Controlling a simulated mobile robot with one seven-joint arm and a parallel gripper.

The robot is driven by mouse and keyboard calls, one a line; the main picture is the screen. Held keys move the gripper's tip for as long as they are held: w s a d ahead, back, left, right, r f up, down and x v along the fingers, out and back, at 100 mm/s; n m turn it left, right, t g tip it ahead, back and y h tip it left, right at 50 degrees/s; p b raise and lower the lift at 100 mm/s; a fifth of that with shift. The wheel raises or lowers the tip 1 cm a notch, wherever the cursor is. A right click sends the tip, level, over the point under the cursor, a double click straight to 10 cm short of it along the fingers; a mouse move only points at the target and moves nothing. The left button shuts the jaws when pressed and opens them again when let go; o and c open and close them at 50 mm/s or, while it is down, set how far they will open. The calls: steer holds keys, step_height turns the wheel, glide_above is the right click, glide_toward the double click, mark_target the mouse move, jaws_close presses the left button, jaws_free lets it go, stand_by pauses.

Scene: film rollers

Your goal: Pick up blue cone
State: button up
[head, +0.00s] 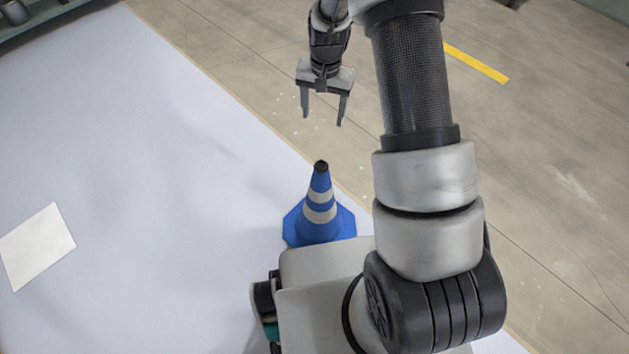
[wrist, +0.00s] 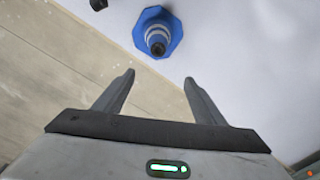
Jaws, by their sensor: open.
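The blue cone (head: 319,213) stands upright on the white surface, with white bands, a dark tip and a blue base. Its lower right part is close to my own body in the head view. In the wrist view the cone (wrist: 157,36) shows from above, beyond the fingertips and roughly between their lines. My gripper (head: 323,121) is open and empty, above and apart from the cone in the head view. Both fingers of the gripper also show in the wrist view (wrist: 159,76), with nothing between them.
The white surface (head: 130,130) is wide and mostly clear. A pale square sheet (head: 37,246) lies on it at the left. Bare concrete floor (head: 250,60) lies past its edge, with a yellow stripe (head: 476,62). A grey structure (head: 40,17) stands at the top left.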

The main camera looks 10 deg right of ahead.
steer(key=b, duration=0.4)
glide_above(321, 165)
steer(key=shift+m+g, duration=0.3)
steer(key=f, duration=2)
steer(key=shift+s+d+f, duration=0.1)
steer(key=shift+s+f, duration=0.05)
steer(key=shift+s, duration=0.05)
steer(key=shift+f+b, duration=0.75)
steer(key=shift+f, duration=1.95)
jaws_close()
steer(key=shift+w+r, duration=0.15)
